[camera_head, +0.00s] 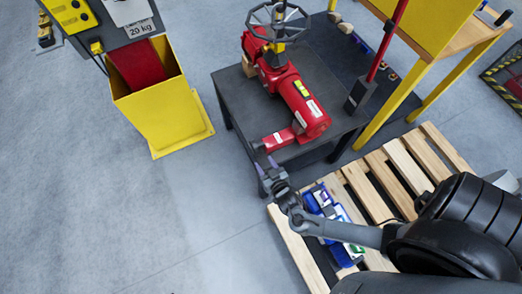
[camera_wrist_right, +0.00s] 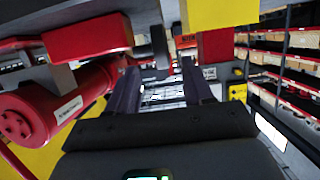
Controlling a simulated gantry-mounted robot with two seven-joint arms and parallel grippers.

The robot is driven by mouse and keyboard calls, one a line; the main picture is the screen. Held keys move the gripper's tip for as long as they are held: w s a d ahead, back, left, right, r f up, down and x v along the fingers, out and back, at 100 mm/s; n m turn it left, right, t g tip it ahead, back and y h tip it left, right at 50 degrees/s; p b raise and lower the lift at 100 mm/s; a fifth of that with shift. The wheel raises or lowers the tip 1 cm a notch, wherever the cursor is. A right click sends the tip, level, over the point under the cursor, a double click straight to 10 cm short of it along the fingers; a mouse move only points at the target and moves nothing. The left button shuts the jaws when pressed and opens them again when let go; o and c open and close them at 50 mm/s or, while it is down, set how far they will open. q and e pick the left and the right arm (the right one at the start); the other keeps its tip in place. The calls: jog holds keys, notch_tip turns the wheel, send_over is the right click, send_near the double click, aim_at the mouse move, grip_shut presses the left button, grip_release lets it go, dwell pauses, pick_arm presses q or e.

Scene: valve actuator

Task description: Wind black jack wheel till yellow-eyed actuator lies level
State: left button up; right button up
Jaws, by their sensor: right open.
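A red valve actuator (camera_head: 292,88) with a yellow label sits on a dark grey table in the head view. A dark spoked handwheel (camera_head: 279,22) is at its far end, with a yellow piece just below the wheel. In the head view my right gripper (camera_head: 261,160) is at the table's near left corner, close to the actuator's red end block (camera_head: 279,141) and far from the wheel. In the wrist view the right gripper (camera_wrist_right: 163,88) is open, and I see nothing clearly held between its fingers. A red cylinder (camera_wrist_right: 38,115) shows at left there. My left gripper is not in view.
The dark table (camera_head: 232,88) carries the actuator. A yellow bin (camera_head: 155,105) stands at left, and a wooden pallet (camera_head: 405,160) with a blue item (camera_head: 325,205) lies at the lower right. A yellow-legged bench (camera_head: 440,75) stands behind.

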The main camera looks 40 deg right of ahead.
jog(key=shift+v, duration=0.75)
